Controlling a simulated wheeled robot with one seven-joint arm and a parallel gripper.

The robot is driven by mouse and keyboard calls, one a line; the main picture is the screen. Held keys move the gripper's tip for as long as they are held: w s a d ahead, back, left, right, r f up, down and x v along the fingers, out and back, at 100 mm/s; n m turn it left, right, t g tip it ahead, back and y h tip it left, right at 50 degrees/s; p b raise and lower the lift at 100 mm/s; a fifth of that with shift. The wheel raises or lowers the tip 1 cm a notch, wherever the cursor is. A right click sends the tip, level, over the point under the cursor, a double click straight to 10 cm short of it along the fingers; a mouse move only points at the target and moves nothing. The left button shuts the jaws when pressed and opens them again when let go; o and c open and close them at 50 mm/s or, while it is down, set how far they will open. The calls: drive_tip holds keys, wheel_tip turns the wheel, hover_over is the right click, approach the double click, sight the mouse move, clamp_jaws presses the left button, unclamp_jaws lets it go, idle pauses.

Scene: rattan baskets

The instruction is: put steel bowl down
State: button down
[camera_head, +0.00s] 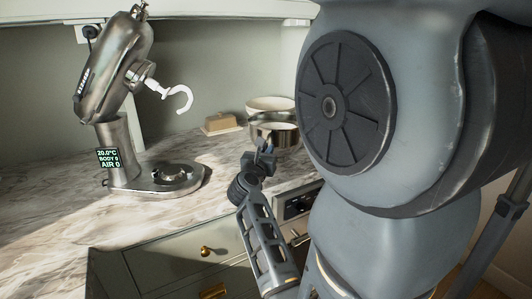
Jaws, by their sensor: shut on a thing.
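The steel bowl (285,138) is at the back right of the marble counter, partly hidden on its right by my own arm. My gripper (264,147) is at the bowl's near left side, shut on its rim or wall. The bowl looks upright. I cannot tell whether its base touches the counter.
A cream bowl (268,103) stands just behind the steel bowl. A butter dish (219,123) sits left of them by the wall. A steel stand mixer (118,140) with a white hook takes up the left. The marble counter (225,178) is clear between mixer and gripper. Drawers (165,262) lie below.

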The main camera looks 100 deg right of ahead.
drive_tip(key=c, duration=1.1)
unclamp_jaws()
drive_tip(key=shift+f, duration=0.15)
drive_tip(key=shift+a, duration=0.15)
drive_tip(key=w+a+n+t+b, duration=0.1)
drive_tip(key=w+a+n+t, duration=0.5)
drive_tip(key=a+n, duration=0.5)
drive_tip(key=w+a+n+t, duration=0.5)
drive_tip(key=a+n+t, duration=0.3)
drive_tip(key=a, duration=0.5)
drive_tip(key=w+a+n+t+b, duration=0.1)
drive_tip(key=w+a+n+t, duration=0.45)
drive_tip(key=a+n, duration=0.65)
drive_tip(key=s+a+f+n+t+y, duration=0.1)
drive_tip(key=s+a+f+n+y, duration=0.1)
drive_tip(key=a+n+y, duration=0.6)
drive_tip(key=s+a+f+n+t+y, duration=0.1)
drive_tip(key=s+a+f+n+y, duration=0.2)
drive_tip(key=a+n+y, duration=0.6)
drive_tip(key=s+a+n, duration=0.1)
drive_tip(key=a+n, duration=0.1)
drive_tip(key=n, duration=0.8)
drive_tip(key=shift+f, duration=0.15)
drive_tip(key=shift+s+a, duration=0.1)
